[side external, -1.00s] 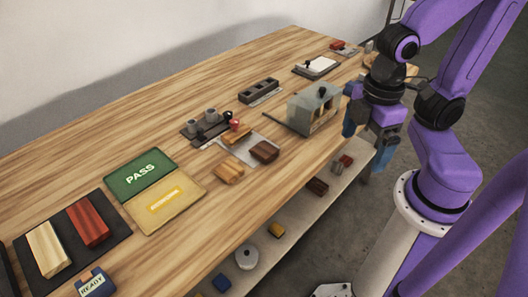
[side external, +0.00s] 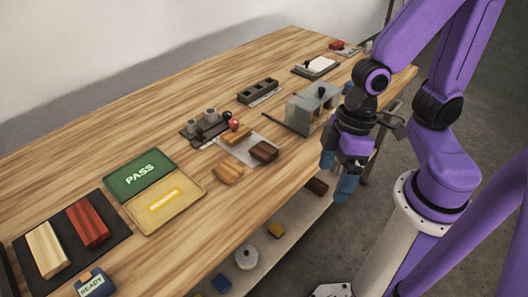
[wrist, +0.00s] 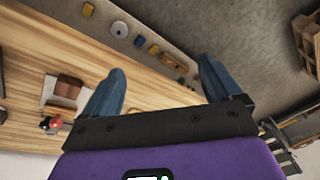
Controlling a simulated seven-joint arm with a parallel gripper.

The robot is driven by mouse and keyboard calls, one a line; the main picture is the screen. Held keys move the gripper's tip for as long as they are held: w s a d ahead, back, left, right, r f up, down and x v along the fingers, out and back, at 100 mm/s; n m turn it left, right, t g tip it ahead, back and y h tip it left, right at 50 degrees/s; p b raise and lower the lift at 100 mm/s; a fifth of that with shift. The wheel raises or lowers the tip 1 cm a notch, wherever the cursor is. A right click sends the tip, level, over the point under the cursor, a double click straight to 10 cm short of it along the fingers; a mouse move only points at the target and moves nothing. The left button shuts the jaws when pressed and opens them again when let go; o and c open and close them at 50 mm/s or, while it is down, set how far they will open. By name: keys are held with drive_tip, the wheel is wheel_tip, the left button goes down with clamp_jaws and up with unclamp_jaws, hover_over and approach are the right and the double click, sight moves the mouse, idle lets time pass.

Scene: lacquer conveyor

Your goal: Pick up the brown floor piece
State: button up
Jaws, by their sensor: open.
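A dark brown block (side external: 317,187) lies on the low shelf under the table's front edge, just left of my gripper; in the wrist view it seems to be the brown piece (wrist: 174,63) between the fingertips, some way beyond them. Another dark brown block (side external: 264,152) lies at the right of a pale plate on the tabletop. I cannot tell which is the floor piece. My gripper (side external: 338,173) is open and empty beside the table's front edge. It also shows in the wrist view (wrist: 160,66).
The shelf also holds a yellow block (side external: 275,230), a white round item (side external: 246,256) and a blue block (side external: 221,283). A grey machine (side external: 313,107) stands on the table close to my gripper. The table edge overhangs the shelf.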

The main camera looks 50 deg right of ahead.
sight(267, 151)
drive_tip(key=w+a+f+m+t+y, duration=0.1)
drive_tip(key=w+a+f+m+t, duration=0.1)
drive_tip(key=w+a+f+m, duration=0.3)
drive_tip(key=w+d+f+m+t, duration=0.1)
drive_tip(key=w+d+f+t, duration=0.1)
drive_tip(key=w+d+f+m+t+h, duration=0.1)
drive_tip(key=w+d+f+t, duration=0.1)
drive_tip(key=w+f, duration=0.1)
drive_tip(key=w+d+f+m+t, duration=0.2)
drive_tip(key=w+f, duration=0.1)
drive_tip(key=shift+w+f+h, duration=0.15)
drive_tip(key=shift+f+h, duration=0.1)
drive_tip(key=shift+h, duration=0.05)
drive_tip(key=w+d+t, duration=0.1)
drive_tip(key=d, duration=0.1)
drive_tip(key=w+d+t+h, duration=0.1)
drive_tip(key=t, duration=0.1)
drive_tip(key=w+d+m+t, duration=0.1)
drive_tip(key=d, duration=0.1)
drive_tip(key=shift+d+r+h, duration=0.2)
drive_tip(key=shift+d+h, duration=0.1)
drive_tip(key=shift+d, duration=0.05)
drive_tip(key=shift+w+d+r+t, duration=0.2)
drive_tip(key=shift+d+r+t, duration=0.15)
drive_tip(key=shift+t, duration=0.25)
drive_tip(key=shift+x, duration=3.8)
drive_tip(key=shift+d, duration=0.1)
drive_tip(key=c, duration=1.1)
drive_tip(key=shift+o, duration=0.2)
drive_tip(key=shift+r, duration=0.2)
